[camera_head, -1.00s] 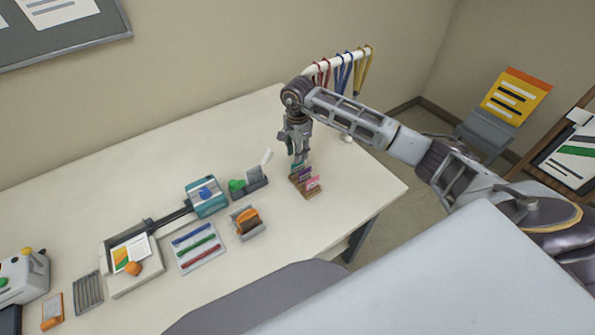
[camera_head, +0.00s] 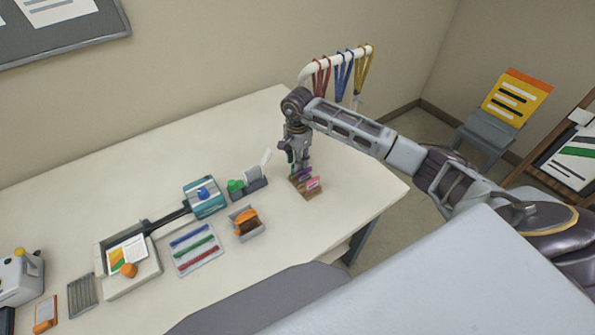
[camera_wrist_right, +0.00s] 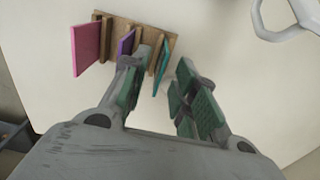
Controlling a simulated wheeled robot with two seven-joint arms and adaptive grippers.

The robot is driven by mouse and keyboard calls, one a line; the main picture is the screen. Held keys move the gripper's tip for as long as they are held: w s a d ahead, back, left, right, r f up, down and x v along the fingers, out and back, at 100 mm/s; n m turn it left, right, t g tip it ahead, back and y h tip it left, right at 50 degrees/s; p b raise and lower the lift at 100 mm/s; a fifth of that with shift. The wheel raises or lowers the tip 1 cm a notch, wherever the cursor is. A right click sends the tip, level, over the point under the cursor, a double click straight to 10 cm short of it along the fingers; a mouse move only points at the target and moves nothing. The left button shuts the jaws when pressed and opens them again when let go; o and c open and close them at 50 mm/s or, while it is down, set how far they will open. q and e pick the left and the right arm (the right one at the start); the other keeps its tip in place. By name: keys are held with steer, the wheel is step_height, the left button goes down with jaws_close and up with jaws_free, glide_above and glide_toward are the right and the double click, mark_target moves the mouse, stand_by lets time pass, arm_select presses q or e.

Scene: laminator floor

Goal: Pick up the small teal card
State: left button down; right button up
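The small teal card (camera_wrist_right: 162,66) stands upright in a slotted wooden rack (camera_wrist_right: 171,42). My right gripper (camera_wrist_right: 168,62) is open, with its fingertips down at the rack on either side of the teal card. Gaps still show between card and fingers. In the head view the right gripper (camera_head: 298,168) reaches down to the back end of the rack (camera_head: 312,194) and hides the teal card. A purple card (camera_wrist_right: 126,42) stands beside the left-hand finger, and a pink card (camera_wrist_right: 87,47) stands at the rack's far left. My left gripper is not in view.
A holder with a green piece and white card (camera_head: 250,180) and an orange-filled box (camera_head: 246,222) stand left of the rack. Behind it, a white stand (camera_head: 335,54) carries colored lanyards. The table's right edge is close to the rack. Bare tabletop lies behind the rack.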

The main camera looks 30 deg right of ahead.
steer(key=shift+f+b, duration=0.45)
steer(key=shift+f, duration=0.8)
jaws_close()
